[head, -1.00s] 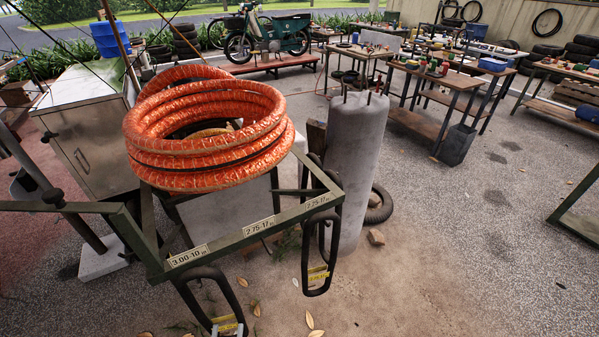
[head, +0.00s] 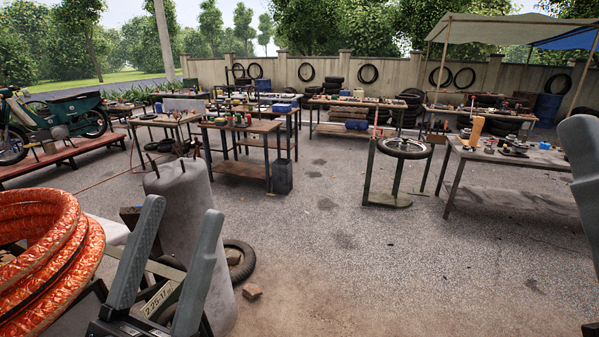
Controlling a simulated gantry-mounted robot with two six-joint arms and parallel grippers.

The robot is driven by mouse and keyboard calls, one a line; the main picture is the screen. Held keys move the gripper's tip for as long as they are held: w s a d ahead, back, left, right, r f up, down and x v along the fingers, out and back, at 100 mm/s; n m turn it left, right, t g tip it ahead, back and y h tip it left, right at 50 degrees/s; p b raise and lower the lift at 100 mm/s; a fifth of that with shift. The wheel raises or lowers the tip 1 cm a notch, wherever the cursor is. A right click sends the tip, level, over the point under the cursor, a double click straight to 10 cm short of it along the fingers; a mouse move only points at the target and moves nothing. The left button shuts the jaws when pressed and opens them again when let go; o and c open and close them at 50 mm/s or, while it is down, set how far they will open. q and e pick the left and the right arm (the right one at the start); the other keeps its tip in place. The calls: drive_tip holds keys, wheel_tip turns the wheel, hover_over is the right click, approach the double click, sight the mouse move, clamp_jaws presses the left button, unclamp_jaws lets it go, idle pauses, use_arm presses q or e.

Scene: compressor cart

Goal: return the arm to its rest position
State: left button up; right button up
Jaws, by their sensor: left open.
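My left gripper (head: 183,208) is at the bottom left of the head view. Its two grey fingers point up and stand well apart, with nothing held between them. A grey finger of my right gripper (head: 582,165) shows at the right edge. The rest of that gripper is cut off, so its opening cannot be seen.
A rack frame with a "2.25-17" label (head: 158,299) shows behind my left fingers. A tyre (head: 240,262) lies by the post. A wheel on a green stand (head: 404,148) and a workbench (head: 500,155) stand at right. The middle ground is open.

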use_arm(q)
drive_tip(key=s+a+r+n+t+y+p, duration=0.1)
drive_tip(key=s+a+r+n+y, duration=0.1)
drive_tip(key=s+a+r+y, duration=0.3)
drive_tip(key=a+r+n+y+p, duration=0.1)
drive_tip(key=a+r+n+y, duration=0.1)
drive_tip(key=r, duration=0.4)
wheel_tip(320, 180, up, 32)
drive_tip(key=p, duration=3.2)
drive_tip(key=shift+w+d+r, duration=0.2)
drive_tip(key=shift+w+d, duration=0.05)
drive_tip(key=shift+w, duration=0.05)
